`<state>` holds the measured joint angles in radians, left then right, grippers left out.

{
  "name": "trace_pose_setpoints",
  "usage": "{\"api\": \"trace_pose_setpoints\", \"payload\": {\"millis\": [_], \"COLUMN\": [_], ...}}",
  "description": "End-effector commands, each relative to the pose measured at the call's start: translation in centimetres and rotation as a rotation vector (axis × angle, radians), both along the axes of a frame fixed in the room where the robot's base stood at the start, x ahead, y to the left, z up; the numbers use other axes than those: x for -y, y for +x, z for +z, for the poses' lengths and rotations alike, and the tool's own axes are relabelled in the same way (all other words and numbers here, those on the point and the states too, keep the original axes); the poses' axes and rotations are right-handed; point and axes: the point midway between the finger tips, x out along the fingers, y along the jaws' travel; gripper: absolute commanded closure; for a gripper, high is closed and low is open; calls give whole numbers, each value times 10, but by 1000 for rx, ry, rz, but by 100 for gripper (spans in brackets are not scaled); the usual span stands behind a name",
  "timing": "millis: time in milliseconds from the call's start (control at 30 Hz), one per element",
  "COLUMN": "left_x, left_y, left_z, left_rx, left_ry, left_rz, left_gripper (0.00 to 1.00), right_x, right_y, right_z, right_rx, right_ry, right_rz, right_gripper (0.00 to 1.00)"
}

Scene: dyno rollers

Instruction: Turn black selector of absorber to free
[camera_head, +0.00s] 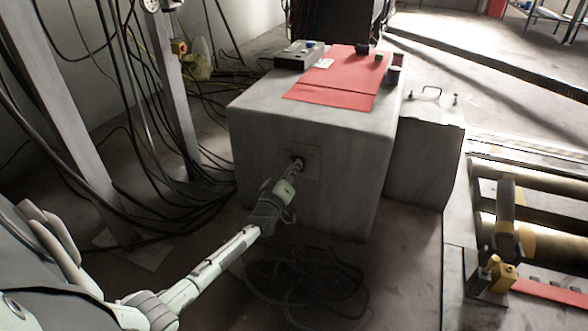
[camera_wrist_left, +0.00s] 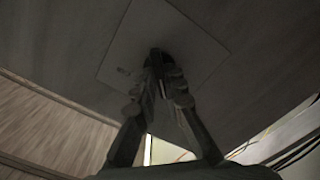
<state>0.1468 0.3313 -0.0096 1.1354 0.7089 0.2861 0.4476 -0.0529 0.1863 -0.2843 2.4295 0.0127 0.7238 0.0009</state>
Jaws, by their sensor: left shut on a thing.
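The absorber (camera_head: 300,140) is a big grey box in the middle of the head view. The black selector (camera_head: 298,160) is a small dark knob on this plate. My left gripper (camera_head: 294,168) reaches the plate from the front left and is shut on the selector. In the left wrist view the fingers (camera_wrist_left: 162,75) meet around the dark knob, which they mostly hide. The selector's exact setting cannot be read. My right gripper is not in view.
A red mat (camera_head: 335,80) and a grey control box (camera_head: 299,54) lie on top of the absorber. Many black cables hang at the left and lie on the floor below. A yellow-handled roller fixture (camera_head: 503,235) stands at the right.

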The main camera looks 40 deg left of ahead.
Motion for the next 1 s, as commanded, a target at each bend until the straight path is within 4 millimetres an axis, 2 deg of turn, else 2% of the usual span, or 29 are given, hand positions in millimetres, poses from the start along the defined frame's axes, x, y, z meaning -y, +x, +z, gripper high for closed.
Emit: {"api": "trace_pose_setpoints", "payload": {"millis": [100,133,267,300,567,667,767,1000], "left_x": [0,0,0,0,0,2,6,18], "left_y": [-1,-1,0,0,-1,-7,-22,-73], "left_z": [-1,-1,-1,-1,0,-1,-2,-2], "left_rx": [-1,-1,-1,-1,0,0,-2,-3], "left_ry": [-2,-2,-1,-1,0,-1,0,-1], "left_rz": [0,0,0,0,0,-1,-1,0], "left_gripper": [100,86,70,69,69,69,69,69], "right_x": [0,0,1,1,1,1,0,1], "right_y": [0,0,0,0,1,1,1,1], "right_z": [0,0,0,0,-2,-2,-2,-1], "right_rx": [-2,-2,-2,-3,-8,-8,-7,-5], "right_ry": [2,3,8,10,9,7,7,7], "right_rz": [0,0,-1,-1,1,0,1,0], "right_gripper": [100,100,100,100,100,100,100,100]}}
